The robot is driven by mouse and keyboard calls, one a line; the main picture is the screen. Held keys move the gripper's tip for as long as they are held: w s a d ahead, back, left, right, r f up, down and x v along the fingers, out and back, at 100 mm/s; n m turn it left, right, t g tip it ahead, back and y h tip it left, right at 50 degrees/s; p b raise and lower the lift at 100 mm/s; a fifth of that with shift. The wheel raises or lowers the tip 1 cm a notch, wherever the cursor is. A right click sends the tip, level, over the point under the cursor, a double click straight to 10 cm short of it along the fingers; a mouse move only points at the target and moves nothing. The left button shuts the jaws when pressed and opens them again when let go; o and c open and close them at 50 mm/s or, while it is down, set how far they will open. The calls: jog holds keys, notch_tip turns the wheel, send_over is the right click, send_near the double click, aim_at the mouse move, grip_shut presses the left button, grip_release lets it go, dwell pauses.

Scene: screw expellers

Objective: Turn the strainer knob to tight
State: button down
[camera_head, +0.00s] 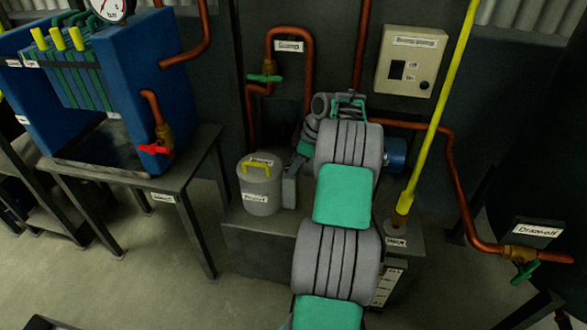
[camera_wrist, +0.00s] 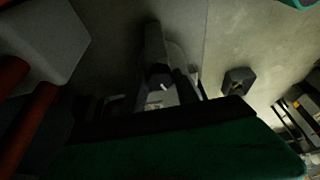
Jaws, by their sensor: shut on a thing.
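A grey lidded pot (camera_head: 262,192) with a yellow handle (camera_head: 257,164) stands left of my arm in the head view. It carries white labels too small to read, so I cannot tell whether it is the strainer. I cannot pick out the strainer knob. My gripper (camera_head: 290,180) reaches down just right of the pot, partly hidden by my arm. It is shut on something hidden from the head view. The wrist view is dark, with a pale grey form and a dark part near its middle, and the held thing is not clear there.
A blue plate press (camera_head: 150,75) stands on a table at the left, with a red-handled valve (camera_head: 155,149). Copper pipes, a green valve (camera_head: 265,78) and a wall box (camera_head: 408,62) are behind. A yellow pole (camera_head: 440,100) rises right of my arm.

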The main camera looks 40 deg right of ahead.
jog(key=shift+s+a+m+t+h+b, duration=0.15)
jog(key=shift+m+h+b, duration=0.1)
jog(key=shift+m, duration=0.55)
jog(key=shift+d+m+t+h+b, duration=0.15)
jog(key=shift+m+h, duration=0.1)
jog(key=shift+m, duration=0.55)
jog(key=shift+a, duration=0.1)
jog(key=c, duration=0.9)
grip_release()
jog(key=p+v, duration=0.2)
jog(key=v, duration=0.5)
jog(key=shift+s+r, duration=0.2)
jog(key=shift+r, duration=0.15)
